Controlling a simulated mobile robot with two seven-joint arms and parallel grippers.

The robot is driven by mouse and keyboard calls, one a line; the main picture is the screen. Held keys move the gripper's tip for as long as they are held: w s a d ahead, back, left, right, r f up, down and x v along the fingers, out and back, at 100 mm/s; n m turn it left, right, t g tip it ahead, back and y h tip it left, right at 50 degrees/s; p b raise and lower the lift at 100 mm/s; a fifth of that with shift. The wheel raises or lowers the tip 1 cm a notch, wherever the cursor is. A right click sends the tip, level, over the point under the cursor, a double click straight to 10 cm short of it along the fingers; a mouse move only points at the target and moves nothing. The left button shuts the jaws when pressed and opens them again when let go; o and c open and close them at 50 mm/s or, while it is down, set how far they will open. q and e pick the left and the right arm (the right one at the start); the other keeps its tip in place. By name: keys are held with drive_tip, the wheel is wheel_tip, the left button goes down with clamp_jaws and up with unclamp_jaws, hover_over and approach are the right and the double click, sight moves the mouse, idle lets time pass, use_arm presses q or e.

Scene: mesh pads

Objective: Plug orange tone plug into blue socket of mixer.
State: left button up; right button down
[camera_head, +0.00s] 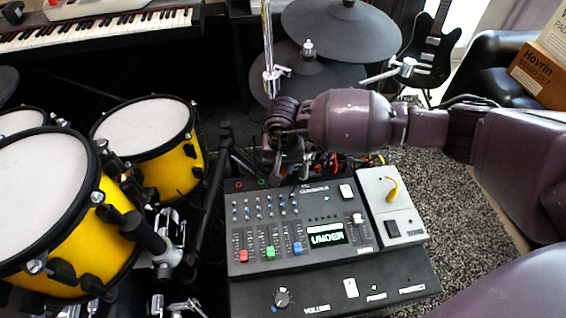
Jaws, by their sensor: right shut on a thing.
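The mixer (285,205) is a dark grey box with knobs, coloured faders and a lit display. Green and red rings show near its back left edge; I cannot make out a blue socket. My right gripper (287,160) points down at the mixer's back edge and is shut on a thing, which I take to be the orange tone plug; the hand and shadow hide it. A short orange-yellow piece (391,189) stands on the light grey box (398,215) to the right of the mixer. My left gripper is out of view.
The mixer and grey box rest on a black unit (395,270) with a volume knob. Several coloured cables (340,165) lie behind the mixer. Yellow drums (165,165) stand left, cymbals (340,28) behind, a keyboard (100,30) at back left. Shaggy carpet (465,215) is clear at right.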

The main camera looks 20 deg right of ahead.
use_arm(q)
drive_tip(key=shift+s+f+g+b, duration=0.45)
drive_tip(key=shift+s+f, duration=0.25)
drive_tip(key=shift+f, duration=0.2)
use_arm(e)
drive_tip(key=shift+s+f, duration=0.1)
drive_tip(key=shift+f, duration=1.2)
drive_tip(key=c, duration=0.9)
unclamp_jaws()
drive_tip(key=shift+r, duration=0.75)
wheel_tip(320, 180, up, 9)
drive_tip(key=p, duration=0.3)
drive_tip(key=shift+r, duration=0.45)
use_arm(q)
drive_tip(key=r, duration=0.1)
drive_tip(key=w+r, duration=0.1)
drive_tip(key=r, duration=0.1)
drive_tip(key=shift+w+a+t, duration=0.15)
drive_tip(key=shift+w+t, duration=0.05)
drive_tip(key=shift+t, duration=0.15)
